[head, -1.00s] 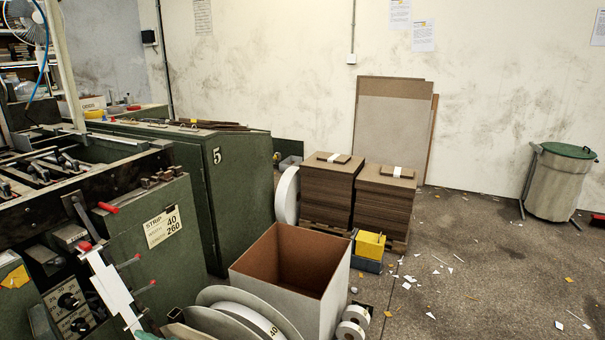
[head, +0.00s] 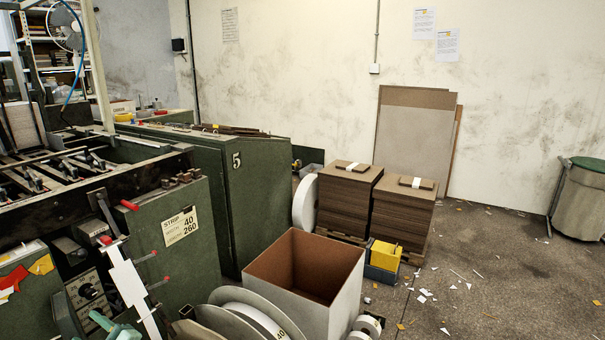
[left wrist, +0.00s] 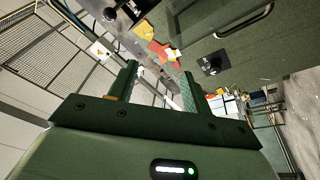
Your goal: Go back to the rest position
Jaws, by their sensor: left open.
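My left gripper (left wrist: 160,78) shows in the left wrist view with its two green fingers apart and nothing between them. Beyond the fingers are a green machine panel and a patch of red and yellow scraps (left wrist: 160,48), apart from the gripper. In the head view, a light green piece at the bottom left may be part of my left gripper, but too little shows to be sure. My right gripper is in neither view.
The green feeder machine (head: 185,260) with levers fills the left. An open box (head: 335,300) and white reels (head: 245,318) stand at the bottom middle. Greyboard stacks (head: 345,205) and a bin (head: 580,200) stand farther back. The floor at right is mostly clear, with paper scraps.

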